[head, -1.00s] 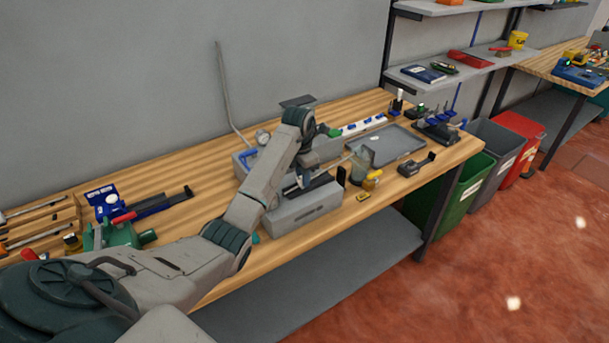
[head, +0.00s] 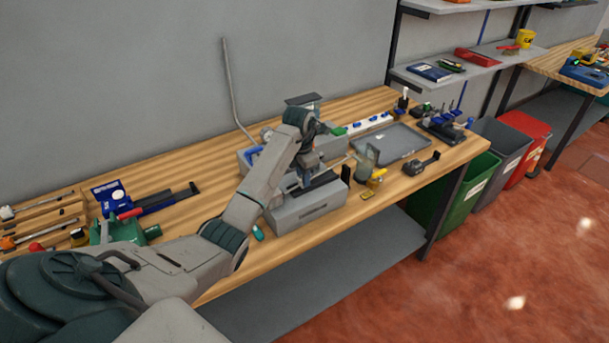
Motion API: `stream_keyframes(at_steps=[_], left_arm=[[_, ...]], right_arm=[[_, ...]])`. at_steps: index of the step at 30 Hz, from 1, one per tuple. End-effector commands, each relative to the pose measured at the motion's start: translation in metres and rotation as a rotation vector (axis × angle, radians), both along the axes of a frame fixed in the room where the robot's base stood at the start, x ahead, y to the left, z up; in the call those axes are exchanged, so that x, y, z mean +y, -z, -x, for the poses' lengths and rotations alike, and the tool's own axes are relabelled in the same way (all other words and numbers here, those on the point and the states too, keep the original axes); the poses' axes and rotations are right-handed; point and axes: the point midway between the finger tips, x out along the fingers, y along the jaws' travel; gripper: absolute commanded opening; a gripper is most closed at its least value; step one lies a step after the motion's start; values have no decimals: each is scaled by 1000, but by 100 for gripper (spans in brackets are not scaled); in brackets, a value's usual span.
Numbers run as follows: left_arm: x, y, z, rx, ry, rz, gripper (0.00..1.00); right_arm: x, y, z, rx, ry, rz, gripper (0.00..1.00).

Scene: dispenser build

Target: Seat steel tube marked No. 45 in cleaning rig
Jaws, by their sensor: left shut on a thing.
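My left gripper (head: 308,178) hangs over the back edge of a grey box-shaped unit (head: 308,207) on the bench; my arm hides part of it. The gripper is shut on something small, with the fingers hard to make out. A thin pale rod (head: 337,163), probably the steel tube, runs from the gripper toward a clear jar. No No. 45 mark is legible. I cannot tell for sure which unit is the cleaning rig, or whether the rod touches it. My right gripper is out of view.
A clear jar (head: 367,160) and a yellow item (head: 376,177) stand right of the box. A grey tray (head: 395,141) lies behind them. Blue and green tools (head: 112,198) lie at left. Bins (head: 478,182) stand beyond the bench's right end.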

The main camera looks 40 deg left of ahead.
Motion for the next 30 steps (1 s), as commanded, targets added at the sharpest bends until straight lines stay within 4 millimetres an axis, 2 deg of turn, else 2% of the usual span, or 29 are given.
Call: stream_keyframes(at_steps=[16, 17, 20, 26, 28, 30], left_arm=[[3, 0, 5, 2, -1, -1, 0], [3, 0, 5, 2, -1, -1, 25], [3, 0, 5, 2, -1, -1, 45], [2, 0, 5, 0, 0, 0, 45], [2, 0, 5, 0, 0, 0, 56], [2, 0, 5, 0, 0, 0, 59]], right_arm=[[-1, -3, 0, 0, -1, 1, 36], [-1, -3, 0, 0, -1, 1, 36], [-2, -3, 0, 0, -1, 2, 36], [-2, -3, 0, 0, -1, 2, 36], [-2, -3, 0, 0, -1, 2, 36], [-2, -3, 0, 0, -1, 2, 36]])
